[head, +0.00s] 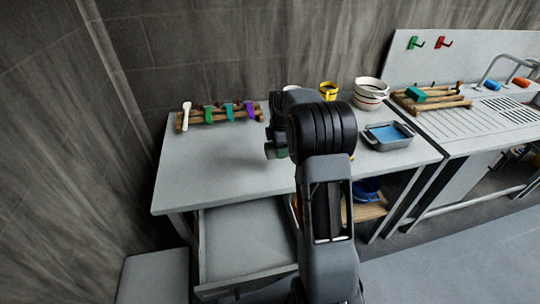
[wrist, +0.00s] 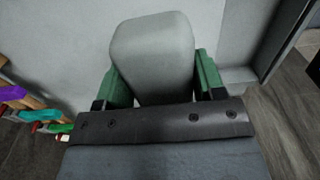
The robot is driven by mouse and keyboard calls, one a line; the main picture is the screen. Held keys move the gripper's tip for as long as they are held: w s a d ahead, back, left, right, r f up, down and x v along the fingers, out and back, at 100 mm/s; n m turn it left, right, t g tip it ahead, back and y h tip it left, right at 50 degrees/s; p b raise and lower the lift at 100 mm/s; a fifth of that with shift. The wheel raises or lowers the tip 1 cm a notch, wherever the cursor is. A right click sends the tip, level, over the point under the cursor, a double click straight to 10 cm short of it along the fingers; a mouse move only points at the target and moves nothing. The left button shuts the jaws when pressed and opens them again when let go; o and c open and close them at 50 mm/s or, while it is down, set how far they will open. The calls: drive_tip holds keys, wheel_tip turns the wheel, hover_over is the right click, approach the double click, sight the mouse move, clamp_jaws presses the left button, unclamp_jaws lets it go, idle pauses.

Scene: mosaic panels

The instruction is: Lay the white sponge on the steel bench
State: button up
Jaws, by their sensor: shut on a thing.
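The white sponge (wrist: 152,45) is a pale grey-white block with rounded edges in the wrist view. My gripper (wrist: 163,78) is shut on it, with a green finger on each side. In the head view my gripper (head: 276,151) is over the grey-topped bench (head: 220,165), partly hidden by my own arm. The sponge cannot be made out in the head view. The grey bench top also shows behind the sponge in the wrist view (wrist: 75,40). I cannot tell the height of the sponge above the top.
A wooden rack (head: 215,116) with coloured tools stands at the back left. A grey tray with blue inside (head: 388,136), a yellow cup (head: 328,91) and a striped pot (head: 370,92) stand right. A drawer (head: 247,245) is open in front.

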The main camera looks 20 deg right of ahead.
drive_tip(key=p, duration=0.1)
hover_over(269, 166)
wheel_tip(269, 166, down, 5)
drive_tip(key=shift+s+d+f, duration=0.1)
drive_tip(key=shift+f, duration=1.6)
drive_tip(key=shift+f, duration=0.1)
drive_tip(key=shift+f, duration=0.15)
drive_tip(key=o, duration=0.8)
drive_tip(key=shift+o, duration=0.2)
